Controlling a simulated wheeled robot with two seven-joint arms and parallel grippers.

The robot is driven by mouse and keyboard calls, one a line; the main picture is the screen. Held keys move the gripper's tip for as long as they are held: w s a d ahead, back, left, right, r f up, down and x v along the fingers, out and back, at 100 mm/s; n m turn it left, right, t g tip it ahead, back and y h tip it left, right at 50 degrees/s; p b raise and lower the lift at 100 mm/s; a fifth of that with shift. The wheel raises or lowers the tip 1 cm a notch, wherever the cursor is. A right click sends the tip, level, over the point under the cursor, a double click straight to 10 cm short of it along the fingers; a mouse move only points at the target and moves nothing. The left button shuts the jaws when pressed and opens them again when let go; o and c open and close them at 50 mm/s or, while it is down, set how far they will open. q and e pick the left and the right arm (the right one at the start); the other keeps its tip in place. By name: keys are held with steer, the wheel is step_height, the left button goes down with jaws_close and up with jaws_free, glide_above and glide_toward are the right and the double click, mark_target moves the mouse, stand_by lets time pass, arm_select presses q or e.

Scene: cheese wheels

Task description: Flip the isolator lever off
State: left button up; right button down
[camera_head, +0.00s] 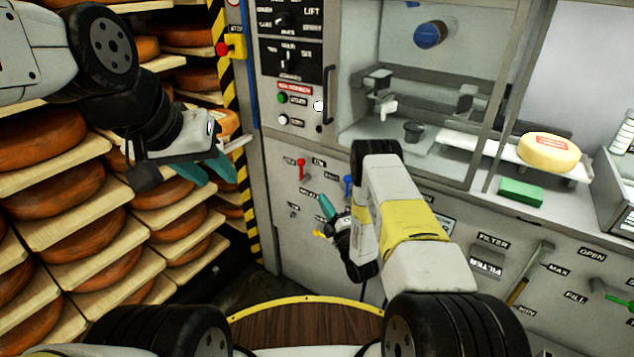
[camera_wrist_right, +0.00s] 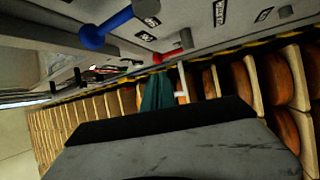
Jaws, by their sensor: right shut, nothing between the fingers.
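Several small coloured levers sit on the grey panel. A red lever (camera_head: 301,166) and a blue lever (camera_head: 348,184) show above my right gripper (camera_head: 327,207), and a yellow one (camera_head: 320,234) shows beside it. Their labels are too small to read, so I cannot tell which is the isolator. In the right wrist view the blue lever (camera_wrist_right: 100,32) is near and the red lever (camera_wrist_right: 170,53) lies beyond it. My right gripper's teal fingers (camera_wrist_right: 158,92) are shut and empty, apart from both. My left gripper (camera_head: 212,172) is open and empty in front of the cheese shelves.
Shelves of cheese wheels (camera_head: 45,137) fill the left. A control box (camera_head: 290,70) with knobs and buttons stands above the levers. To the right are a cheese wheel (camera_head: 549,153), a green block (camera_head: 521,191) and a green-handled lever (camera_head: 617,301). A round wooden top (camera_head: 305,325) is in front.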

mark_target(299, 165)
steer(key=x, duration=1.3)
steer(key=shift+a+r, duration=0.1)
steer(key=shift+r, duration=0.3)
steer(key=shift+w, duration=0.1)
steer(key=shift+w+a+r+n+g, duration=0.25)
steer(key=shift+a+n+g, duration=0.15)
steer(key=shift+g, duration=0.15)
steer(key=shift+w+a+r+n+g, duration=0.25)
steer(key=shift+a+n+g, duration=0.15)
steer(key=shift+g, duration=0.15)
steer(key=shift+w+a, duration=0.1)
steer(key=shift+a, duration=0.1)
steer(key=w+a+f+n+g+h, duration=0.3)
steer(key=w+a+f+g+h, duration=0.1)
steer(key=a+g, duration=0.3)
steer(key=shift+w+n+h, duration=0.4)
steer(key=shift+w+h, duration=0.2)
steer(key=shift+a+f, duration=0.1)
steer(key=shift+f, duration=0.2)
